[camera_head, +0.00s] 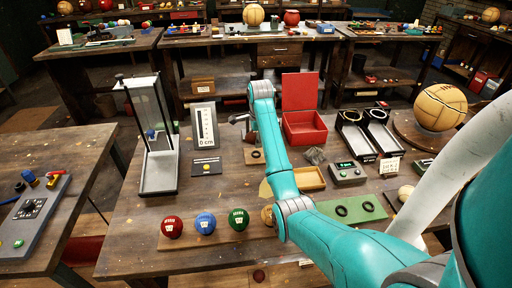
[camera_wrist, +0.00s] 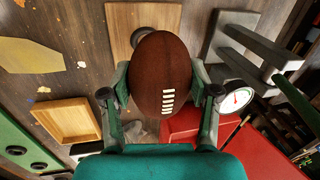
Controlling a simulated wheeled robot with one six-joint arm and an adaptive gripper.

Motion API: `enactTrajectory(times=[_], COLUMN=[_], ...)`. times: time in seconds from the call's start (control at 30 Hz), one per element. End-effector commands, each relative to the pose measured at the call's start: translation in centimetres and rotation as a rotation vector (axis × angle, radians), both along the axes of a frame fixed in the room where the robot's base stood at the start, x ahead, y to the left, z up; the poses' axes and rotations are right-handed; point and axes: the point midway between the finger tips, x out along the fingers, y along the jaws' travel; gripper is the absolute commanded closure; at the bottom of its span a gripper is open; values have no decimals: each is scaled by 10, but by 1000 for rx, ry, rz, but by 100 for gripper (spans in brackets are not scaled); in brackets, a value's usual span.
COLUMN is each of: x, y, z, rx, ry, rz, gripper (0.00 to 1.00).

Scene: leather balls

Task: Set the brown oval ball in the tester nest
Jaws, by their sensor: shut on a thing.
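The brown oval ball (camera_wrist: 160,75) with white laces fills the middle of the wrist view. My gripper (camera_wrist: 160,88) is shut on it, one finger on each side. Past the ball is a square wooden plate (camera_wrist: 120,18) with a dark round ring or cup (camera_wrist: 141,36), partly hidden by the ball. This plate also shows in the head view (camera_head: 249,161), beside my forearm. A grey device with forked arms (camera_wrist: 240,40) and a round dial (camera_wrist: 237,100) stands to the right of the ball. I cannot tell which part is the tester nest. In the head view my arm hides the ball.
An open red box (camera_head: 304,128) stands right of my arm, a shallow wooden tray (camera_head: 309,178) in front of it. Red, blue and green balls (camera_head: 205,223) sit on a front board. A tall clear-fronted frame (camera_head: 150,130) stands at left. Bare tabletop lies at front left.

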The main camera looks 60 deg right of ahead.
Motion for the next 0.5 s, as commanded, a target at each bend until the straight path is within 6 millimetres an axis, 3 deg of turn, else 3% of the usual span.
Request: enactTrajectory(times=[0.33, 0.5], x=[0, 1], y=[0, 0], z=[-42, -50], rx=[1, -2], ry=[1, -2], rz=[0, 0], gripper=[90, 90])
